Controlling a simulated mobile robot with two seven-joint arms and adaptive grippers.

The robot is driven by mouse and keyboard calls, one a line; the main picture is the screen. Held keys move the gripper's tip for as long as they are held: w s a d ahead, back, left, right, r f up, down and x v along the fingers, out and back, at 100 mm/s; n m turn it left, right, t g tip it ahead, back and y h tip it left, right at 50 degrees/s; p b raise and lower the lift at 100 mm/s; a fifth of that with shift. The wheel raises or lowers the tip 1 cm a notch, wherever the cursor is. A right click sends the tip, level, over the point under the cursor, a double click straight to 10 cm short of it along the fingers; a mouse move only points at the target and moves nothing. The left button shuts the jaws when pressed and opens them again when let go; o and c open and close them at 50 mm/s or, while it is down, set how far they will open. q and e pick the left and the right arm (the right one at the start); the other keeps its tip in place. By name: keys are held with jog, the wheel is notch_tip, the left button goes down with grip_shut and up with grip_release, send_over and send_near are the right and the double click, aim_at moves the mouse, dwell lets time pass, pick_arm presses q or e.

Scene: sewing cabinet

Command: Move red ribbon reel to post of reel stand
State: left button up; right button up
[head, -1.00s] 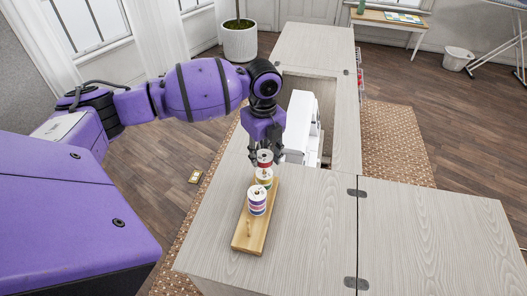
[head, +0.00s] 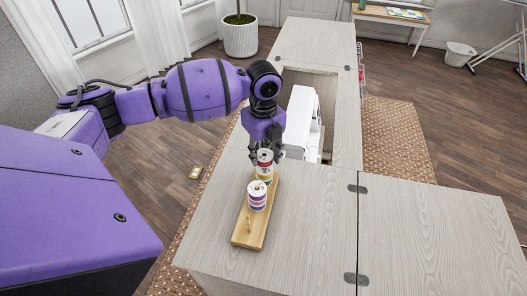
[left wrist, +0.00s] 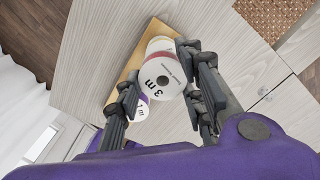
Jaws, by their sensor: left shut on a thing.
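The red ribbon reel (head: 264,157) is held upright in my left gripper (head: 266,156), whose fingers are shut on its sides. In the left wrist view the held reel (left wrist: 161,78) shows a white end marked "3 m" and a red band. It is above the far part of the wooden reel stand (head: 247,240). A yellow-banded reel (head: 264,173) shows just below it; I cannot tell whether they touch. A purple-banded reel (head: 257,196) sits at the stand's middle. A bare post (head: 249,224) stands at the near end. My right gripper is not in view.
The stand lies on the pale wood cabinet top (head: 310,215). A white sewing machine (head: 301,120) sits in the cabinet opening beside my left gripper. Hinges mark the seam to the right leaf (head: 430,235), which is clear.

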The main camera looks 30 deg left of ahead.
pick_arm(q)
jog(key=shift+f, duration=0.4)
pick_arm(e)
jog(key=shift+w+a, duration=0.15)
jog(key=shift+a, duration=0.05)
pick_arm(q)
jog(key=shift+f, duration=0.3)
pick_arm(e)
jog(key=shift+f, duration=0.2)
pick_arm(q)
jog(key=shift+f, duration=0.2)
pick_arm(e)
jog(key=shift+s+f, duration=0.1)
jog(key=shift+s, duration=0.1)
pick_arm(q)
jog(key=shift+f, duration=0.3)
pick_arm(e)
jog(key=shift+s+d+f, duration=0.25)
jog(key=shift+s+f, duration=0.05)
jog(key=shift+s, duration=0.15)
pick_arm(q)
jog(key=o, duration=1.1)
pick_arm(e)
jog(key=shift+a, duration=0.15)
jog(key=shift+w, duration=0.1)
